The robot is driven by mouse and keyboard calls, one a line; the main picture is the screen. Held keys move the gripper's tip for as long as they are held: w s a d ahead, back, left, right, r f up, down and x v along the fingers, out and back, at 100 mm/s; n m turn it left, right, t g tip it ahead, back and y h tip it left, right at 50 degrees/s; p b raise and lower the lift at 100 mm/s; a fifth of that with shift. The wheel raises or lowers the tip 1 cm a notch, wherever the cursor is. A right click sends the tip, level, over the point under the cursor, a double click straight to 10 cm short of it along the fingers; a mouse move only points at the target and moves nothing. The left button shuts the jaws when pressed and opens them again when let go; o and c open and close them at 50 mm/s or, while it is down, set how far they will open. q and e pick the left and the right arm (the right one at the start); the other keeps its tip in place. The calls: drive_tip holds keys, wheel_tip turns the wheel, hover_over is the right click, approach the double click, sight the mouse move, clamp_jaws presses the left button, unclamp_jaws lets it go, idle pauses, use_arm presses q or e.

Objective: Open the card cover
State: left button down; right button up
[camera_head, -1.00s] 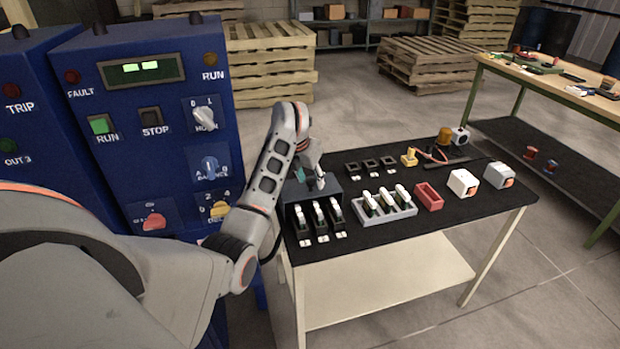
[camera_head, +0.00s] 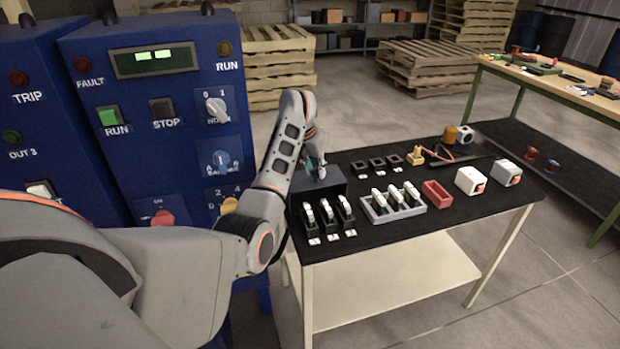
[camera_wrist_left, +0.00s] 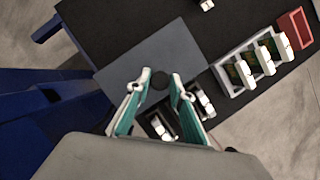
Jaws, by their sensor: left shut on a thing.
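The card cover (camera_head: 328,189) is a dark grey box-like lid at the table's left end. It shows as a flat grey plate (camera_wrist_left: 128,66) in the left wrist view, with a round dark knob (camera_wrist_left: 160,81) on it. My left gripper (camera_head: 315,170) is over the cover. In the left wrist view its teal-padded fingers (camera_wrist_left: 161,84) stand on either side of the knob, shut on it. Several cards in black slots (camera_head: 326,213) stand just in front of the cover; fingers partly hide them in the wrist view. My right gripper is not seen.
A grey rack of white-topped cards (camera_head: 392,204) stands right of the slots, then a red tray (camera_head: 437,194) and two white boxes. Empty black frames (camera_head: 377,166) lie behind. The blue control cabinet (camera_head: 150,130) stands close on the left.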

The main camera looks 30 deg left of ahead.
use_arm(q)
drive_tip(key=shift+w+a, duration=0.15)
drive_tip(key=shift+a, duration=0.1)
drive_tip(key=c, duration=1.8)
unclamp_jaws()
drive_tip(key=v, duration=0.7)
drive_tip(key=shift+d+r, duration=0.1)
drive_tip(key=shift+r, duration=0.2)
